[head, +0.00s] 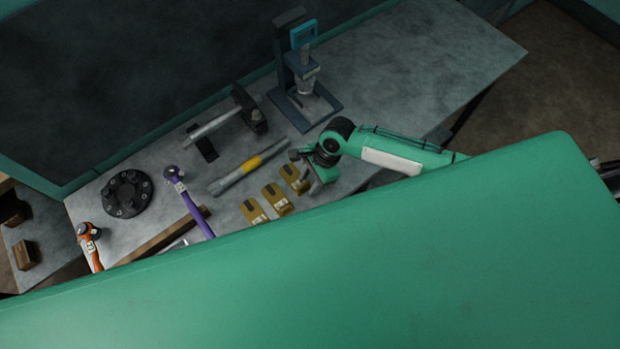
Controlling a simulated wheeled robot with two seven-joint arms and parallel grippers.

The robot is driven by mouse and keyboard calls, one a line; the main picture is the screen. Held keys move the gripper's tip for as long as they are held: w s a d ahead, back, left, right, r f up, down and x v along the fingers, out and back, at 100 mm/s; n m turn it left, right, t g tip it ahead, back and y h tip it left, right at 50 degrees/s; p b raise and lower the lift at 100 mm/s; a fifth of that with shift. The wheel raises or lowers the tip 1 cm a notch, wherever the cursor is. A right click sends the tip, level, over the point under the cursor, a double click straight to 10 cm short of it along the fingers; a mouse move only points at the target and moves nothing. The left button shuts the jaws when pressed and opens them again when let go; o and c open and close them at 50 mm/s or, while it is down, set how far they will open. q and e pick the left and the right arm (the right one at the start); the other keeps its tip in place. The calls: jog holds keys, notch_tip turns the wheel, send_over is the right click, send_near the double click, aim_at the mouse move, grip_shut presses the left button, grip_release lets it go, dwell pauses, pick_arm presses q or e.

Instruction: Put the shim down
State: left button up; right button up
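Three brass-coloured slotted shims lie in a slanting row on the grey bench (410,75) in the head view: a near one (253,211), a middle one (277,198) and a far one (294,179). My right gripper (308,179) reaches in from the right and points down at the right edge of the far shim. It overlaps that shim in the picture; I cannot tell whether it touches or holds it. Its fingertips are small and partly hidden, so their opening does not show. My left gripper is not in view.
A grey-and-yellow tool (248,167), a hammer (222,119) and a stand with a blue display (303,80) are nearby. A purple-handled tool (190,200), a black round part (127,193) and an orange tool (89,245) lie left. A large green surface hides the front.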

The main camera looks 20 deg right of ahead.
jog(key=b+v, duration=0.2)
jog(key=v, duration=1)
jog(key=shift+a+r, duration=0.1)
jog(key=shift+a, duration=0.05)
